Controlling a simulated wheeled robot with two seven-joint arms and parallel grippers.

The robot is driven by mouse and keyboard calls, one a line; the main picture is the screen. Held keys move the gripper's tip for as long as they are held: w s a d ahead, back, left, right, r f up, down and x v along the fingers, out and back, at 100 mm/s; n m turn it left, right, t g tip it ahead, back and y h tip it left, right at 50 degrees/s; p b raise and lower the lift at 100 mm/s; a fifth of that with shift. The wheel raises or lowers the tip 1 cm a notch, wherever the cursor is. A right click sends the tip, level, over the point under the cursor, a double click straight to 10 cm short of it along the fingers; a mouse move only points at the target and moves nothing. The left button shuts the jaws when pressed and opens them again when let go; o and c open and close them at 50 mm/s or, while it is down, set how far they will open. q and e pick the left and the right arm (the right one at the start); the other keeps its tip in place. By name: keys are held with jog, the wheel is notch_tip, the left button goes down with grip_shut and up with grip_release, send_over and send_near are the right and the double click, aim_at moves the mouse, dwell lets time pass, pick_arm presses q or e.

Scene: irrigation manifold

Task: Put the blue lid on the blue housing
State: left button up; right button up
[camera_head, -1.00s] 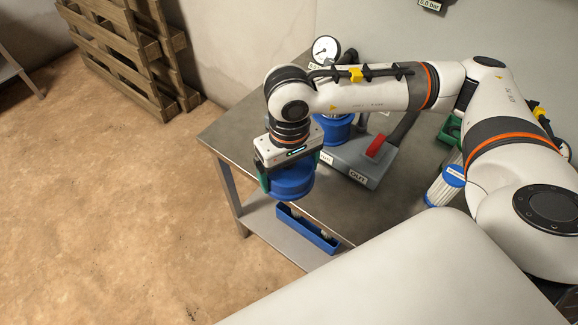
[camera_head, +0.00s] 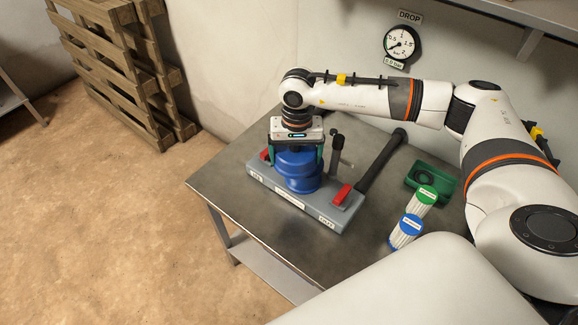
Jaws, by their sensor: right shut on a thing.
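My right gripper (camera_head: 296,158) points down over the grey manifold and is shut on the blue lid (camera_head: 297,163), with a green finger on each side of it. The blue housing (camera_head: 301,184) stands upright on the manifold (camera_head: 262,179), directly below the lid. The lid looks lined up over the housing, and the two blue shapes run together. I cannot tell whether the lid is fully seated or just above the housing. My left gripper is not in view.
Red levers (camera_head: 341,194) sit on the manifold, with a dark pipe (camera_head: 380,160) behind. Green-capped (camera_head: 427,194) and blue-capped (camera_head: 410,226) cartridges and a green tray (camera_head: 432,180) are at right. A gauge (camera_head: 399,43) is on the wall. The table's left part (camera_head: 222,185) is clear.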

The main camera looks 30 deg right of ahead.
jog(key=shift+m, duration=0.9)
jog(key=w+d+p, duration=0.1)
jog(key=w+d+r, duration=0.1)
jog(key=d+r+p, duration=0.1)
jog(key=d, duration=0.1)
jog(key=shift+w+r+p, duration=0.15)
jog(key=shift+w+p, duration=0.2)
jog(key=shift+w, duration=0.05)
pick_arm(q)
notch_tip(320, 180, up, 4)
pick_arm(e)
jog(key=shift+w+d, duration=0.1)
jog(key=shift+d, duration=0.25)
jog(key=shift+f+b, duration=1)
jog(key=shift+f, duration=1.1)
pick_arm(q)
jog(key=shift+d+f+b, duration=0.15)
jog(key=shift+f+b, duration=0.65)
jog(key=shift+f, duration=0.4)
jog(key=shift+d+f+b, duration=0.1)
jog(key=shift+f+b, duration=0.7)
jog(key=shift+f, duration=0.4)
pick_arm(e)
jog(key=shift+f, duration=1.55)
pick_arm(q)
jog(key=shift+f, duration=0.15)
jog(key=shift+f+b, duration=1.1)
jog(key=shift+b, duration=0.15)
pick_arm(e)
jog(key=shift+f, duration=0.6)
